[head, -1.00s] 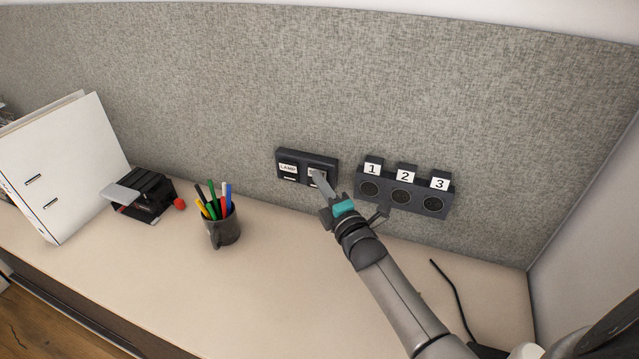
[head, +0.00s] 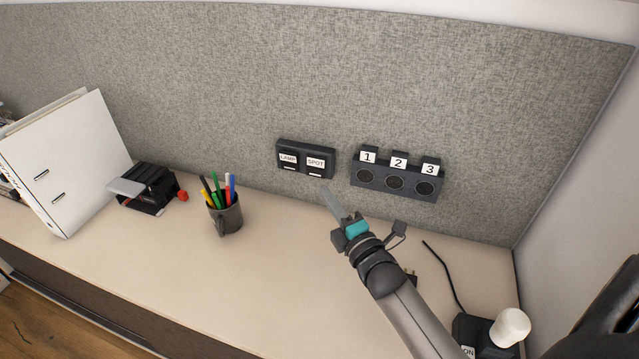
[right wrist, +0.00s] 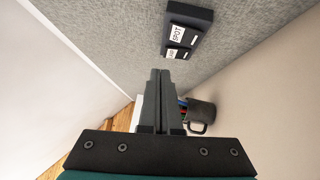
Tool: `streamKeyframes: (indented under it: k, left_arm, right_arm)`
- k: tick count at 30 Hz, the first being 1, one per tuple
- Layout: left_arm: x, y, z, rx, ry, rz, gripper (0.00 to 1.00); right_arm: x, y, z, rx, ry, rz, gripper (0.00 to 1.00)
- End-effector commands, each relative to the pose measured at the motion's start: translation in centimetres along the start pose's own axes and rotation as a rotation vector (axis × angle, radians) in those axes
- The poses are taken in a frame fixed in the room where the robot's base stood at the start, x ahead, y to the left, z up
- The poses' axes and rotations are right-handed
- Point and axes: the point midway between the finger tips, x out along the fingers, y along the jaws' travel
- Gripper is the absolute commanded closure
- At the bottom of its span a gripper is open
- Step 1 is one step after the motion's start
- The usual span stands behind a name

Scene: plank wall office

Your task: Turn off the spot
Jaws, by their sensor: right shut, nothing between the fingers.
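A dark switch panel on the grey fabric partition carries a LAMP switch (head: 288,161) and a SPOT switch (head: 316,165) to its right. Each has a white label with a small pale bar below it. My left gripper is out of view.
A dark mug of pens (head: 226,216), a black device (head: 147,190) and a white binder (head: 65,165) stand left. A white-topped device (head: 510,326) is at bottom right.

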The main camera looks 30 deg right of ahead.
Motion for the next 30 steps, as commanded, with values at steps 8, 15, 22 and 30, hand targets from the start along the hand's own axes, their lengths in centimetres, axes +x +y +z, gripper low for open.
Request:
streamKeyframes:
  k: [8,15,22,30]
  left_arm:
    - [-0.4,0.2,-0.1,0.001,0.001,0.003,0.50]
    - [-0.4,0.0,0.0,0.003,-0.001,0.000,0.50]
    - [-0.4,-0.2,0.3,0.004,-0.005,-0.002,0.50]
    - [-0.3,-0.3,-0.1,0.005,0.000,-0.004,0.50]
  right_arm:
    - [-2.2,0.4,0.1,0.000,-0.001,0.001,1.00]
    - [-2.4,0.4,0.1,0.000,0.000,0.001,1.00]
    - [-2.3,0.4,0.1,0.000,-0.001,0.001,1.00]
    - [-2.4,0.4,0.1,0.000,-0.001,0.000,1.00]
